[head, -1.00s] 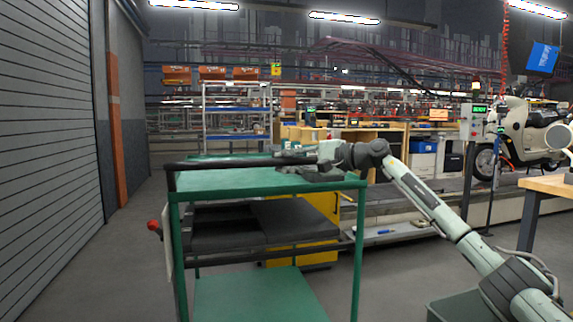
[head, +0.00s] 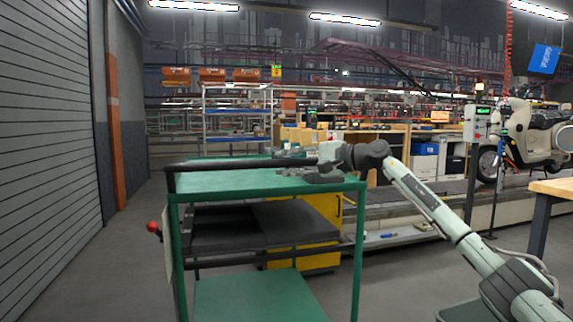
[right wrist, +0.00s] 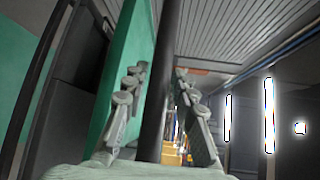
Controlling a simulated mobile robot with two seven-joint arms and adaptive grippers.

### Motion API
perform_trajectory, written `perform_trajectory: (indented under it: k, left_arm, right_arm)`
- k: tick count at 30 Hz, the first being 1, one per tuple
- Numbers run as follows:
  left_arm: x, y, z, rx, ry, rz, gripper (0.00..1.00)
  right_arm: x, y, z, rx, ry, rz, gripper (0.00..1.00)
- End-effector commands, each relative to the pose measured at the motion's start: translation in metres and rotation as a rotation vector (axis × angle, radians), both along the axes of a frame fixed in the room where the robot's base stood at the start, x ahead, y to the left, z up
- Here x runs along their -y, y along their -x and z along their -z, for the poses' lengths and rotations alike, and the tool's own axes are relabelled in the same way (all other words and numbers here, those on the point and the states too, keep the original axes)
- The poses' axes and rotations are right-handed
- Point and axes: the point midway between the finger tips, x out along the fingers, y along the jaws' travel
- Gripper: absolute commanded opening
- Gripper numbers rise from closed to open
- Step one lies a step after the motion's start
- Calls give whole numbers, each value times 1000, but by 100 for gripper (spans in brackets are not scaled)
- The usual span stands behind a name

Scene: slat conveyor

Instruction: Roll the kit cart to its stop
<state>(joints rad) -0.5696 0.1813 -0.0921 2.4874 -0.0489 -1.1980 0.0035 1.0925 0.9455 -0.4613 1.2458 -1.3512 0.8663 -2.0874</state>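The kit cart (head: 245,182) stands in front of me in the head view, with a green top shelf, green posts and a green lower shelf (head: 255,298). My right gripper (head: 284,163) is at the right part of this handle. In the right wrist view the dark handle bar (right wrist: 165,60) runs between the two fingers of the right gripper (right wrist: 160,85), which close around it. My left gripper is not in view. I cannot make out the cart's stop.
A grey shutter wall (head: 45,150) runs along the left. A yellow cabinet (head: 320,262) stands behind the cart. The conveyor (head: 410,237) with a scooter (head: 520,140) is at the right, and a wooden table (head: 555,187) is nearer. Floor is clear left of the cart.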

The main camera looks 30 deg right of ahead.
Motion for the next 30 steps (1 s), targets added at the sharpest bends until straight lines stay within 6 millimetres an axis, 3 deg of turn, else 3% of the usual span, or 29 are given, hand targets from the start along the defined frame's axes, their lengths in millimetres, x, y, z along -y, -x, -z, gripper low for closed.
perform_trajectory:
  k: [3,14,30]
  left_arm:
    - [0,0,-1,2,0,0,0]
    - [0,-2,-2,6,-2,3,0]
    - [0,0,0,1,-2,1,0]
  right_arm:
    - [0,0,0,-1,0,-1,41]
    - [3,6,0,-2,0,-1,41]
    - [56,89,-12,-5,2,1,41]
